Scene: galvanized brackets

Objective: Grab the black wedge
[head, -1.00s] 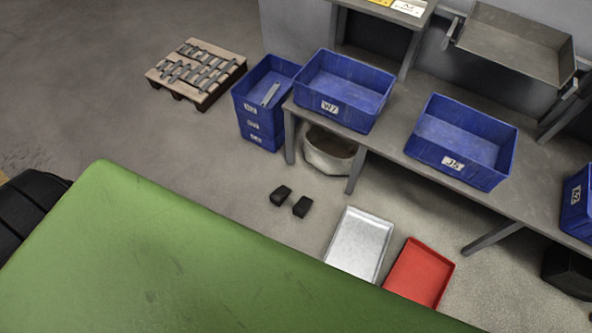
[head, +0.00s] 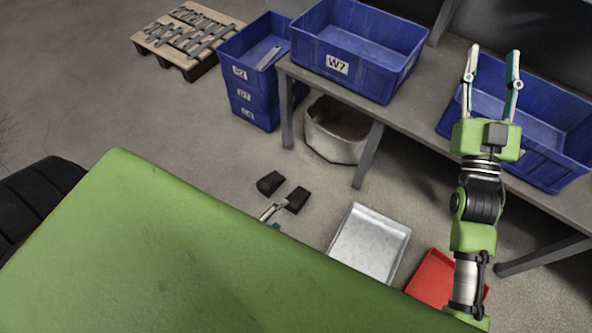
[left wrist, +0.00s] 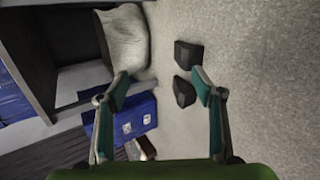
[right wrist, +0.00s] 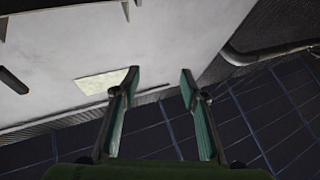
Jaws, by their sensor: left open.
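Two black wedges lie side by side on the floor, a left one (head: 270,183) and a right one (head: 297,199). Both show in the left wrist view, one higher (left wrist: 188,54) and one lower (left wrist: 184,92), the lower close to a finger. My left gripper (head: 272,211) is mostly hidden behind my green body in the head view; a fingertip shows beside the right wedge. My right gripper (head: 491,54) is raised over the bench, open and empty.
A metal tray (head: 372,238) and a red tray (head: 430,283) lie on the floor right of the wedges. A whitish bucket (head: 327,143) stands under the bench (head: 410,135). Stacked blue bins (head: 251,90) and a pallet (head: 204,66) stand behind. Floor left of the wedges is clear.

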